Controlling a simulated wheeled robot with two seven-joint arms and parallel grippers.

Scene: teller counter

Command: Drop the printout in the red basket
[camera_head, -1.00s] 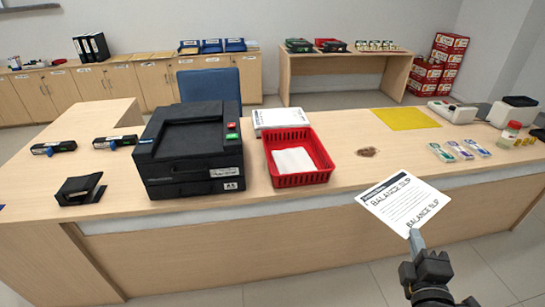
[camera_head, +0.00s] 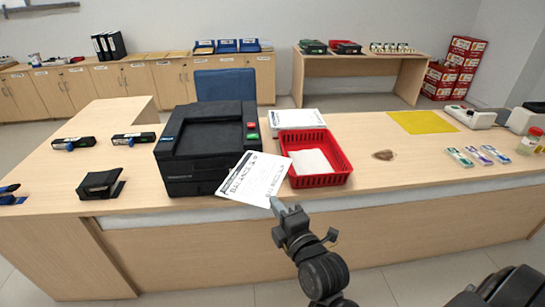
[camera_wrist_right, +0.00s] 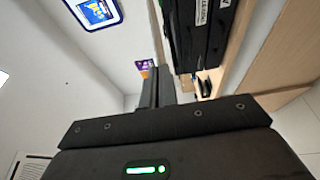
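The sheet is tilted in front of the counter's front edge, overlapping the printer's lower right corner and near the basket's left side. The red basket (camera_head: 322,180) stands on the counter to the right of the sheet, with white paper (camera_head: 311,161) inside.
A black printer (camera_head: 208,140) stands left of the basket. A white box (camera_head: 296,119) is behind it. A brown patch (camera_head: 383,155) and a yellow sheet (camera_head: 422,122) lie to the right. The counter between basket and small packets (camera_head: 478,156) is mostly clear.

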